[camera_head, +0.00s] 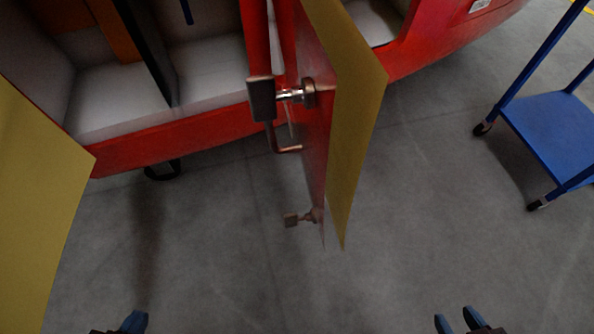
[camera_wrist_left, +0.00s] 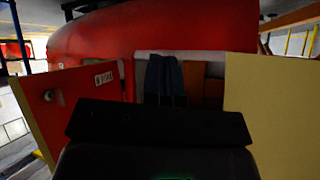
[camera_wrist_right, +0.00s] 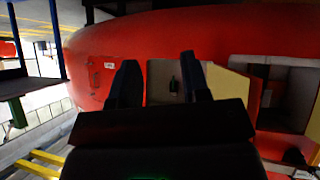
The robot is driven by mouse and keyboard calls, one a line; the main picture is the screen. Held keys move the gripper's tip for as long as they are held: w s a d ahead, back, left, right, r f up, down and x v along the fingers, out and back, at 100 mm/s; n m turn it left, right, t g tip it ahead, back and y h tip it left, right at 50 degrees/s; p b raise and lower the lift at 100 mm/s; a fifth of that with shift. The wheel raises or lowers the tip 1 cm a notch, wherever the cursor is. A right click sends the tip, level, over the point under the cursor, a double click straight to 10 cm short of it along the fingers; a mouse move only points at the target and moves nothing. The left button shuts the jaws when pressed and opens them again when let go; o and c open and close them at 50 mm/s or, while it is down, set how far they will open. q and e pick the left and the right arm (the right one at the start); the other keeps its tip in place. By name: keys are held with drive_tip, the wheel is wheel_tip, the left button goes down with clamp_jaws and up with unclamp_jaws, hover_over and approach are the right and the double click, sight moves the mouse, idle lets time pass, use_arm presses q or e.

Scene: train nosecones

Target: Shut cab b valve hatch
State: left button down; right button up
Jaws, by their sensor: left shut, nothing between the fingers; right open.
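In the head view an open hatch (camera_head: 358,95) stands out from the red cab side, seen nearly edge-on. One face is red with metal latches and a handle, the other yellow. A second open yellow panel (camera_head: 30,200) is at the left. I cannot tell which is the cab b valve hatch. The left wrist view shows a red hatch face (camera_wrist_left: 75,110) and a yellow panel (camera_wrist_left: 270,110); the right wrist view shows a yellow panel (camera_wrist_right: 228,84) beside an opening. My left gripper (camera_head: 134,322) is shut and empty; my right gripper (camera_head: 458,321) is open and empty. Both are apart from the hatches.
The red cab (camera_head: 200,130) has open compartments with pale floors and a dark divider (camera_head: 150,50). A blue cart (camera_head: 552,130) on casters stands at the right. The grey floor (camera_head: 230,270) between the grippers and the cab is clear, apart from the outswung panels.

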sight(318, 188)
use_arm(q)
drive_tip(key=w+d+r+m+h+p, duration=0.55)
drive_tip(key=d+r+h+p, duration=0.2)
drive_tip(key=r+p, duration=0.2)
drive_tip(key=w+d+r+m+h+p, duration=0.4)
drive_tip(key=w+d+r+h+p, duration=0.25)
drive_tip(key=r+h+p, duration=0.35)
drive_tip(key=d+m+g, duration=0.1)
drive_tip(key=d+g, duration=0.1)
drive_tip(key=d, duration=0.2)
drive_tip(key=w+d+r+m+g+p, duration=0.1)
drive_tip(key=d+g, duration=0.1)
drive_tip(key=d, duration=0.2)
drive_tip(key=d+m+g+p, duration=0.1)
drive_tip(key=d+g, duration=0.2)
drive_tip(key=d, duration=0.1)
drive_tip(key=shift+w+d+r+m, duration=0.25)
drive_tip(key=shift+w+r, duration=0.05)
drive_tip(key=shift+r, duration=0.1)
use_arm(e)
wheel_tip(318, 188, up, 14)
drive_tip(key=s+d+m, duration=0.1)
drive_tip(key=shift+s+f+m+t+h, duration=0.2)
drive_tip(key=shift+s+m+t+h, duration=0.1)
drive_tip(key=shift+m+t, duration=0.1)
use_arm(q)
drive_tip(key=shift+d, duration=0.1)
use_arm(e)
drive_tip(key=shift+d, duration=0.1)
